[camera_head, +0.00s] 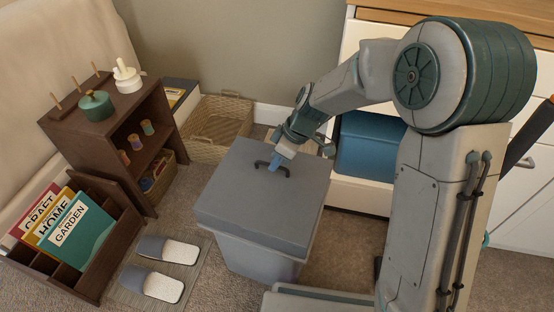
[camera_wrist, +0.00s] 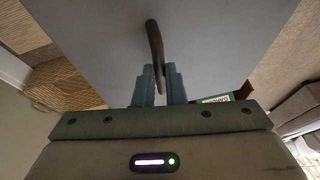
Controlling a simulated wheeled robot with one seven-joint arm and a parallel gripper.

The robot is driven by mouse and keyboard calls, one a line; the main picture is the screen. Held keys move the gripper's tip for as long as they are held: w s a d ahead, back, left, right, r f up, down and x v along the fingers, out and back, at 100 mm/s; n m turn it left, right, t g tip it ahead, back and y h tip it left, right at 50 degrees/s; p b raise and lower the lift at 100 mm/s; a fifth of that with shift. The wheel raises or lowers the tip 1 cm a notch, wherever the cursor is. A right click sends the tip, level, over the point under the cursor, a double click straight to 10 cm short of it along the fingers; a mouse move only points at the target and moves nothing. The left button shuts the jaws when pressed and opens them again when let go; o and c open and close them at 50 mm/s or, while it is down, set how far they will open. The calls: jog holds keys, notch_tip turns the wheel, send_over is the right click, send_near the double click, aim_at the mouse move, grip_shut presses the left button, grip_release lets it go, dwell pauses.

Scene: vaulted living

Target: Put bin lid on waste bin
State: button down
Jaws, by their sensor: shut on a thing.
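The grey bin lid (camera_head: 250,205) sits at the top of the grey waste bin (camera_head: 255,262). It looks roughly level, and I cannot tell whether it is fully seated on the rim. A dark arched handle (camera_head: 285,171) stands on the lid. My gripper (camera_head: 276,163) is at the handle, fingers pointing down. In the wrist view the blue fingers (camera_wrist: 160,85) are closed on the handle (camera_wrist: 154,42), with the lid's flat top (camera_wrist: 215,40) filling the view. Most of the bin's far sides are hidden.
A woven basket (camera_head: 218,125) stands behind the bin. A dark shelf (camera_head: 150,120), a magazine rack (camera_head: 95,240) and slippers (camera_head: 152,283) are at the left. A blue box (camera_head: 370,145) sits in a low white drawer at the right. Carpet is clear right of the bin.

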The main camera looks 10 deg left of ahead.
jog(key=shift+f+b, duration=0.5)
jog(key=shift+f, duration=0.15)
jog(key=c, duration=1.4)
grip_release()
jog(key=shift+f, duration=0.15)
jog(key=shift+c, duration=0.2)
jog(key=shift+o, duration=0.2)
jog(key=p+v, duration=0.6)
jog(key=v, duration=0.8)
jog(key=s+d+r+m+t+h+p, duration=0.1)
jog(key=s+d+r+m+p, duration=0.4)
jog(key=r+p, duration=0.6)
jog(key=s+d+r+m+t+h+p, duration=0.1)
jog(key=s+d+r+m+p, duration=0.4)
jog(key=r+p, duration=0.7)
jog(key=s+d+r+m+t+h+p, duration=0.1)
jog(key=s+d+r+m+h+p, duration=0.1)
jog(key=s+d+r+m+p, duration=0.3)
jog(key=s+d+r+p, duration=0.1)
jog(key=r+p, duration=0.2)
jog(key=r, duration=0.3)
jog(key=s+d+r+p, duration=0.2)
jog(key=r+p, duration=0.2)
jog(key=r, duration=0.2)
jog(key=shift+d+r+m+h, duration=0.25)
jog(key=shift+r+m+h, duration=0.05)
jog(key=shift+m+h, duration=0.1)
